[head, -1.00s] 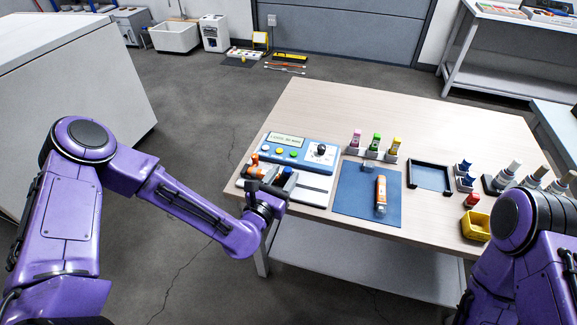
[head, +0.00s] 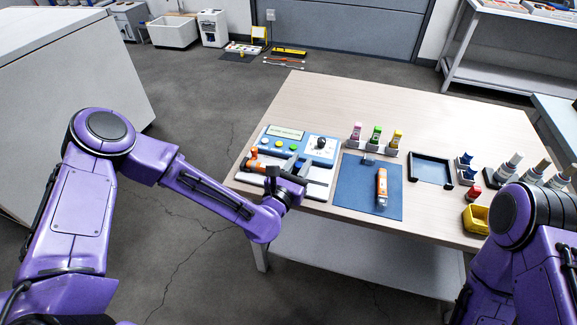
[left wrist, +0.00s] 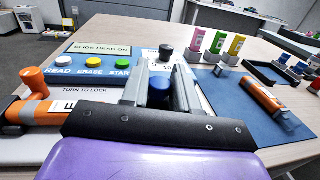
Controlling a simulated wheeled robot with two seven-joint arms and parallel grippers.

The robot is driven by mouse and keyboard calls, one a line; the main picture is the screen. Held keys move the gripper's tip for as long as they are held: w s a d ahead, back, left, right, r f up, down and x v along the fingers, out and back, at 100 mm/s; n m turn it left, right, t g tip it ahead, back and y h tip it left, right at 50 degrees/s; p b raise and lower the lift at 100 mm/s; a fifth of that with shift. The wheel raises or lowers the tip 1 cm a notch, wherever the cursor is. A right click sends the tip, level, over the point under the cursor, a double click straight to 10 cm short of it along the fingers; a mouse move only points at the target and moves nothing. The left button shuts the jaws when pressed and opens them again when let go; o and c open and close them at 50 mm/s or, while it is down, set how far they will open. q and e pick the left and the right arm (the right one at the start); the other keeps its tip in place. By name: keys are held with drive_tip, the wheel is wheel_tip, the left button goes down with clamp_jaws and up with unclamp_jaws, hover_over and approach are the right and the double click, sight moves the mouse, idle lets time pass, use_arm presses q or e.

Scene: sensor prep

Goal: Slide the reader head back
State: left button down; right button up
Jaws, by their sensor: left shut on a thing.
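The light-blue reader unit (head: 300,144) lies on the table, with a display, coloured buttons and a dark knob. In the left wrist view its display (left wrist: 103,48) reads "SLIDE HEAD ON". My left gripper (head: 291,172) is at the unit's front right, over the pale rail strip. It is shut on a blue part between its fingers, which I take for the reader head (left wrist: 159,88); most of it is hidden. An orange-and-white sensor (left wrist: 33,112) lies left of the gripper, apart from it, with an upright orange knob. My right gripper is out of view.
A blue mat (head: 350,190) with an orange-and-white stick (head: 382,186) lies to the right. Behind it stand pink, green and yellow bottles (head: 376,136). A black tray (head: 431,170) and a yellow bin (head: 476,218) sit farther right. The table's far part is clear.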

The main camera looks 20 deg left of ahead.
sight(312, 182)
use_arm(q)
drive_tip(key=d+b, duration=0.1)
drive_tip(key=d, duration=0.2)
drive_tip(key=shift+d+f, duration=0.15)
drive_tip(key=shift+s+d, duration=0.1)
drive_tip(key=shift+d, duration=0.1)
drive_tip(key=shift+r, duration=0.2)
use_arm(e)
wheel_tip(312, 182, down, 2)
use_arm(q)
drive_tip(key=c, duration=1)
unclamp_jaws()
drive_tip(key=shift+d, duration=0.15)
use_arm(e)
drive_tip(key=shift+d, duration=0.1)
